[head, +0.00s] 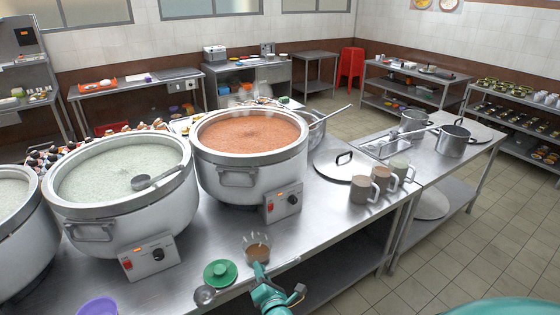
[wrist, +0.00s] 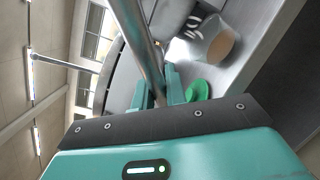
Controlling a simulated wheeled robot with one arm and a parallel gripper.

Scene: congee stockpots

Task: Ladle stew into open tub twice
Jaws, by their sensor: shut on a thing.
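The stew pot (head: 250,175) is large and white, full of red-brown stew, and steams at the middle of the counter. The open tub (head: 257,249) is small and clear and stands on the counter with brown stew inside; it also shows in the wrist view (wrist: 215,45). My gripper (head: 264,284) is just in front of the tub, shut on the metal handle of a ladle (wrist: 143,45). A round metal bowl (head: 205,295), apparently the ladle's, shows left of my gripper by the counter's front edge; its contents are unclear. A green lid (head: 217,272) lies left of the tub.
A white congee pot (head: 125,190) with another ladle (head: 155,181) in it stands left. Control boxes (head: 284,202) jut forward from the pots. Several mugs (head: 362,190) stand right. A purple item (head: 97,306) is at lower left. The counter right of the tub is bare.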

